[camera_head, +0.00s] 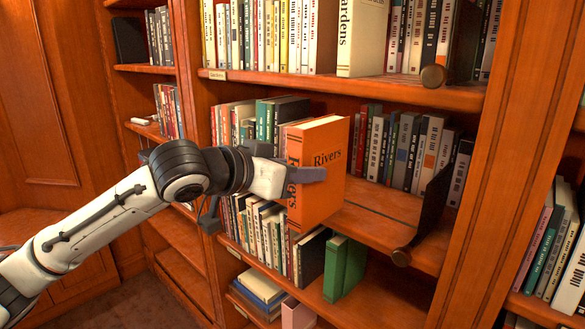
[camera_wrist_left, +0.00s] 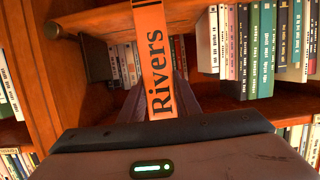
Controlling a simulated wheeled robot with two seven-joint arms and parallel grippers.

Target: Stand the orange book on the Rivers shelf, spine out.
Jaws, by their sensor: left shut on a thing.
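The orange book (camera_head: 325,170) has "Rivers" on its cover and spine and is upright at the front of the middle shelf (camera_head: 385,225). Its spine (camera_wrist_left: 155,60) faces my wrist in the left wrist view, lettering running up it. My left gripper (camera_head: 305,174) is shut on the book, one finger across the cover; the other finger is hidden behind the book. Whether the book's bottom touches the shelf I cannot tell. My right gripper is not in view.
Books stand left of the orange book and along the back of the middle shelf. A dark bookend (camera_head: 428,215) stands at the right, with bare shelf between. A green book (camera_head: 344,268) stands on the shelf below. A white book (camera_head: 362,38) marked "Gardens" stands above.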

